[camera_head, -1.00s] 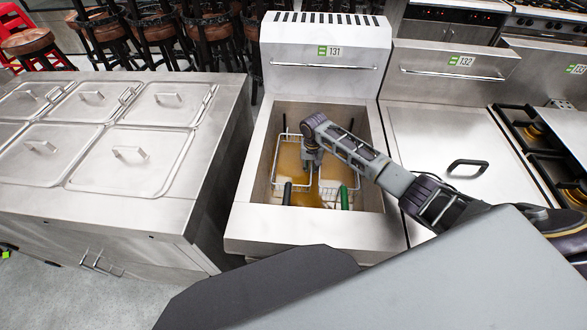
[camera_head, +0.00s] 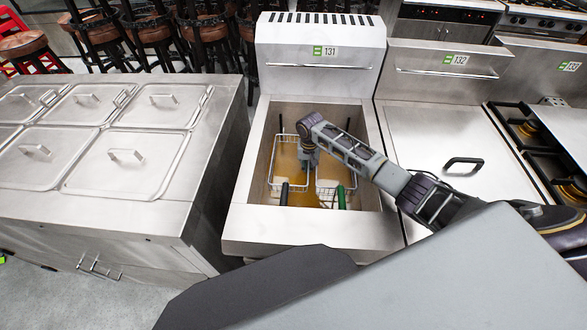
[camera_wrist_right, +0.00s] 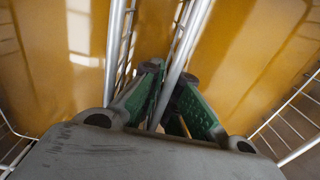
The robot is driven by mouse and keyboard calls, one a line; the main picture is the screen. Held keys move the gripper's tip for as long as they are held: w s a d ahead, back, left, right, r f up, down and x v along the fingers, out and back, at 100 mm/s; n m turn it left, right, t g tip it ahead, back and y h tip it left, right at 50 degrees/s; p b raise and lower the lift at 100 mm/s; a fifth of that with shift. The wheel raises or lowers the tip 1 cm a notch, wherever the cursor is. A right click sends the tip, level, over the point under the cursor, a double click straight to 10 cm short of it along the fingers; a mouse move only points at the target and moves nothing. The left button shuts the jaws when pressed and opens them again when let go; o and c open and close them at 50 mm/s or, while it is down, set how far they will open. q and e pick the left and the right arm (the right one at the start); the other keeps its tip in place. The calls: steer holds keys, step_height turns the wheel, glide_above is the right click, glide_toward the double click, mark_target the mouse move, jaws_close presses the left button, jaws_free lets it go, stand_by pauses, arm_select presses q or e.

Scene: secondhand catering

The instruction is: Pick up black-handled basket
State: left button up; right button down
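The black-handled basket (camera_head: 284,194) hangs on the left in the fryer well in the head view, its handle toward the front. The green-handled basket (camera_head: 341,198) hangs close on its right. My right gripper (camera_head: 309,166) reaches down to the right side of the black-handled basket, near the gap between the two. In the right wrist view, my right gripper's green fingers (camera_wrist_right: 170,76) are close together with a wire rod between them. The rod appears to be the black-handled basket's rim, though the two rims lie close together there. My left gripper is not in view.
Brown oil lies under the baskets in the fryer (camera_head: 253,218), whose walls surround my right gripper. A steel counter with lidded pans (camera_head: 125,157) stands left. A closed steel lid with a black handle (camera_head: 464,161) is right.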

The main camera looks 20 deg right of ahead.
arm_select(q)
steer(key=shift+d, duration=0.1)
arm_select(e)
steer(key=shift+r, duration=0.2)
steer(key=shift+w+r, duration=0.1)
steer(key=shift+r, duration=0.4)
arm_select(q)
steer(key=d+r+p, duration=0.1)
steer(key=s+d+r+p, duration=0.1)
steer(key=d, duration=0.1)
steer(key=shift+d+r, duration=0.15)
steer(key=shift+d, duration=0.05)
arm_select(e)
step_height(320, 180, up, 27)
steer(key=shift+f, duration=0.15)
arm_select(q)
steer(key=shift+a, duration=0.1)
